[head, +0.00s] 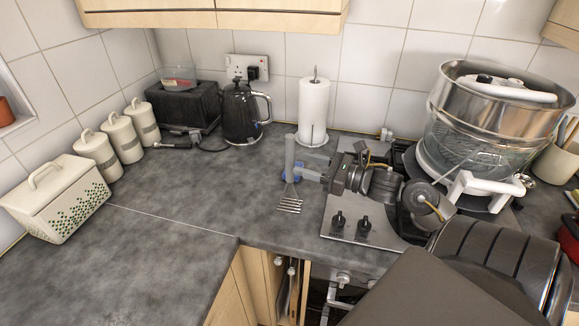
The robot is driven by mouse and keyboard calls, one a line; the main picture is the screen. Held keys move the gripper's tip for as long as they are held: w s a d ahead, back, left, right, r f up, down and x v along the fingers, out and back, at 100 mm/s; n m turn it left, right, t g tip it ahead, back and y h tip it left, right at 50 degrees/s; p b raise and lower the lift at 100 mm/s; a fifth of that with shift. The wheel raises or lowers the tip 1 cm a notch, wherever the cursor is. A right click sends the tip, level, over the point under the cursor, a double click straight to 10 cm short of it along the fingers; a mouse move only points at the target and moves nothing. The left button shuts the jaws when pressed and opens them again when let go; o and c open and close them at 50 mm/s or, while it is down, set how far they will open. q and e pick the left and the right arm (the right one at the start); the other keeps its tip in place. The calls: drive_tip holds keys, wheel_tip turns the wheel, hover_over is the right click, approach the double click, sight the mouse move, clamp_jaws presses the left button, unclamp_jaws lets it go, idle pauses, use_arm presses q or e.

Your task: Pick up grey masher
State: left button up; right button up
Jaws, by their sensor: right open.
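The grey masher (289,155) stands upright near the front of the worktop, left of the hob. Its handle points up and its slotted head (289,204) is at the bottom. My right gripper (298,172) reaches in from the right at the masher's middle. It is open, with its fingers at or around the shaft; I cannot tell whether they touch it. A small blue part shows behind the shaft. My left gripper is not in view.
A large steel pot (490,105) stands on the hob at the right. A black kettle (241,115), a paper towel roll (313,105) and a black toaster (183,107) stand along the back. White canisters (119,137) and a bread bin (55,200) are left. The left worktop is clear.

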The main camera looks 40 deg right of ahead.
sight(290, 161)
drive_tip(key=p+x, duration=0.3)
drive_tip(key=x, duration=0.1)
drive_tip(key=shift+w+a, duration=0.1)
drive_tip(key=shift+w, duration=0.1)
drive_tip(key=shift+w+a+f, duration=0.1)
drive_tip(key=shift+w+a, duration=0.15)
drive_tip(key=shift+w, duration=0.05)
clamp_jaws()
